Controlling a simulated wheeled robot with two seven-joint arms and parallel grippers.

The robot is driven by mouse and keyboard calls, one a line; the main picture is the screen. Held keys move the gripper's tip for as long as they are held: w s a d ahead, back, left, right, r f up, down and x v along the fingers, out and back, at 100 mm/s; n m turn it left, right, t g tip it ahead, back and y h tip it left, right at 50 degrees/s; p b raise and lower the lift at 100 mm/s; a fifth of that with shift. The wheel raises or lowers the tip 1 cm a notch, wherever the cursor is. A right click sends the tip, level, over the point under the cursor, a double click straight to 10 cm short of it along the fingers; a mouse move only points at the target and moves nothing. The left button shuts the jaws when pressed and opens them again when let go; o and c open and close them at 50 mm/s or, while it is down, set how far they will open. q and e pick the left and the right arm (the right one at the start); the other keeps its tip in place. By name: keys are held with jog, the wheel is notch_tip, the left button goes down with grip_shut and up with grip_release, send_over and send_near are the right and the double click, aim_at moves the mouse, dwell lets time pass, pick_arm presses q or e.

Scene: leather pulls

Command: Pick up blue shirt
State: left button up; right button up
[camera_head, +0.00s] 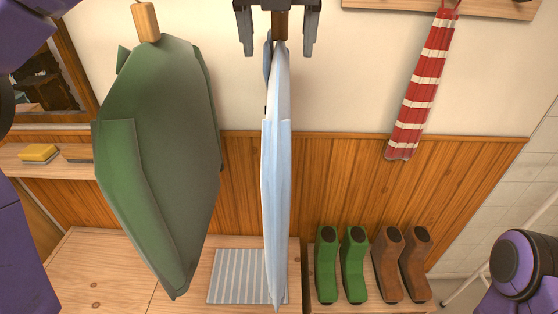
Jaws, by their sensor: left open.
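The blue shirt (276,180) hangs narrow and edge-on in the middle of the view, pale blue, with its lower end in front of the bench. My left gripper (278,45) is at the top middle, pointing down. Its two dark fingers are apart, with a brown wooden piece at the top of the shirt showing between them. The fingers do not look closed on it; whether they touch it I cannot tell. My right gripper is out of view; only a purple part of my arm shows at the lower right.
A green jacket (160,170) hangs close on the left from a wooden peg (146,22). A red-and-white striped scarf (420,90) hangs at the right. Green boots (327,265) and brown boots (388,265) stand below. A striped mat (238,278) lies on the bench. A yellow sponge-like block (38,153) sits on the left shelf.

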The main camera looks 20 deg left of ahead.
pick_arm(q)
grip_shut()
